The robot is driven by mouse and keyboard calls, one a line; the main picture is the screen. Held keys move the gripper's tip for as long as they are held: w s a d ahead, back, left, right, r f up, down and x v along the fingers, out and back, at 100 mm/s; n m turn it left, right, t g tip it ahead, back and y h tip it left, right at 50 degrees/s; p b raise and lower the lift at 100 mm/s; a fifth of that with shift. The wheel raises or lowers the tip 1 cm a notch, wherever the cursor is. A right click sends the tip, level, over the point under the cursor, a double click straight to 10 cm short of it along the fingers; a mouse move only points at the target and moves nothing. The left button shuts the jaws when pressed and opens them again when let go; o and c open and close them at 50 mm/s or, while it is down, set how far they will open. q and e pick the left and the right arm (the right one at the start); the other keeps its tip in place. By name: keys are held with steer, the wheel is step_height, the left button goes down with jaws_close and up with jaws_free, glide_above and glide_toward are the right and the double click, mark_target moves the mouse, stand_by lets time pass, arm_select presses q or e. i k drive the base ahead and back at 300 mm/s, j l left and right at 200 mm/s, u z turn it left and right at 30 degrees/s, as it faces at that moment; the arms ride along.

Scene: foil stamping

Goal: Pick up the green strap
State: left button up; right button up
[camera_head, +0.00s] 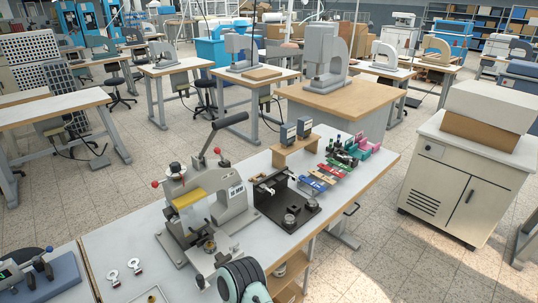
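Several coloured strap-like pieces lie in a row near the right end of the workbench (240,157). A small green piece (335,169), which looks like the green strap, lies in this row between red pieces (324,177) and a group of dark green bottle-like items (346,158). It is small and partly crowded by its neighbours, so its exact shape is hard to tell. Blue pieces (311,186) lie at the near end of the row.
A foil stamping press (205,200) with a long lever stands on the bench's left. A black fixture (285,205) stands between it and the straps. A wooden stand (296,150) with two dark boxes is behind. A white cabinet (465,185) stands right.

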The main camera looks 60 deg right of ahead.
mark_target(344, 166)
steer(key=z, duration=2.5)
